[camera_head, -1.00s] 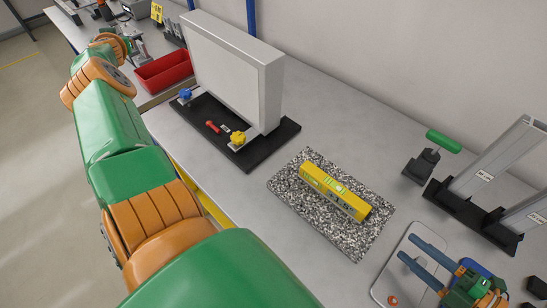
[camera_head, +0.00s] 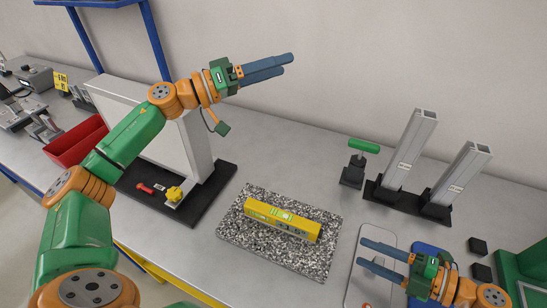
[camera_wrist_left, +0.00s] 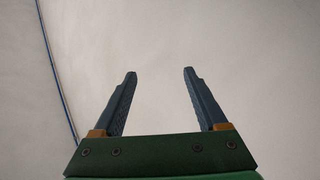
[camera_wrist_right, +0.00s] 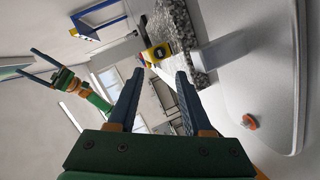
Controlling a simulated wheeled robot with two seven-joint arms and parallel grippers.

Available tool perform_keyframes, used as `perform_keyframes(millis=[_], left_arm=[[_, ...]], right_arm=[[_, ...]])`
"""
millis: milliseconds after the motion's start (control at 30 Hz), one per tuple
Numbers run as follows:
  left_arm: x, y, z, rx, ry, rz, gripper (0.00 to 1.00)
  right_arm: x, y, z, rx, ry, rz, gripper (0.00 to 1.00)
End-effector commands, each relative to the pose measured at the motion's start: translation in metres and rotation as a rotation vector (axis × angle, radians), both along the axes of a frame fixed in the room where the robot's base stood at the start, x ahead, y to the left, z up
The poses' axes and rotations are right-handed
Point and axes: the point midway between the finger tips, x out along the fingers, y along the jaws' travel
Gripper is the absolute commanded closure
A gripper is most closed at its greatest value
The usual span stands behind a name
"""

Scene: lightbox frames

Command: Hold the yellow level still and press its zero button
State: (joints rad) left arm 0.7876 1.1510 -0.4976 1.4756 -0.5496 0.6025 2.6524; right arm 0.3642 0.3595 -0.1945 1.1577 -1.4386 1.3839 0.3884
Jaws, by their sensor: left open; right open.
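The yellow level (camera_head: 283,220) lies flat on the speckled granite slab (camera_head: 240,240), with a greenish vial and a small dark display on it. Its end also shows in the right wrist view (camera_wrist_right: 157,53). I cannot make out the zero button. My left gripper (camera_head: 289,64) is open and empty, raised against the wall, well above and behind the level. The left wrist view shows only plain wall between its fingers (camera_wrist_left: 160,75). My right gripper (camera_head: 360,253) is open and empty, to the right of the slab, its fingers pointing left towards the level without touching it.
A light panel (camera_head: 135,110) on a black base stands left of the slab. A green-handled tool (camera_head: 364,146) and upright metal posts (camera_head: 408,150) stand behind right. A pale tray (camera_head: 375,232) lies under my right gripper. A red bin (camera_head: 75,143) is far left.

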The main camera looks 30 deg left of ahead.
Motion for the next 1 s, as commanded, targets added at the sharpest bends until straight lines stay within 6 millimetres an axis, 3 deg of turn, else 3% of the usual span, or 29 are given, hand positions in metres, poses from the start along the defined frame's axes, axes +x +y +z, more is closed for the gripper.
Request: perform_keyframes(millis=[33,100,200,300,400,500,600,1000], left_arm=[[-0.007,-0.032,-0.018,0.106,-0.004,-0.1,0.25],[-0.022,-0.074,-0.057,0.31,-0.006,-0.256,0.25],[-0.05,-0.114,-0.124,0.646,-0.001,-0.492,0.25],[-0.081,-0.125,-0.193,1.027,0.015,-0.743,0.25],[-0.101,-0.105,-0.241,1.401,0.057,-0.956,0.25],[-0.107,-0.08,-0.258,1.654,0.114,-1.073,0.25],[-0.109,-0.064,-0.262,1.789,0.156,-1.123,0.25],[-0.109,-0.059,-0.325,1.823,0.174,-1.135,0.25]], right_arm=[[0.0,0.0,0.0,0.0,0.0,0.0,0.5],[0.0,0.0,0.0,0.0,0.0,0.0,0.5],[0.0,0.0,0.0,0.0,0.0,0.0,0.5],[0.0,0.0,0.0,0.0,0.0,0.0,0.5],[0.0,0.0,0.0,0.0,0.0,0.0,0.5],[0.0,0.0,0.0,0.0,0.0,0.0,0.5],[0.0,0.0,0.0,0.0,0.0,0.0,0.5],[0.0,0.0,0.0,0.0,0.0,0.0,0.5]])
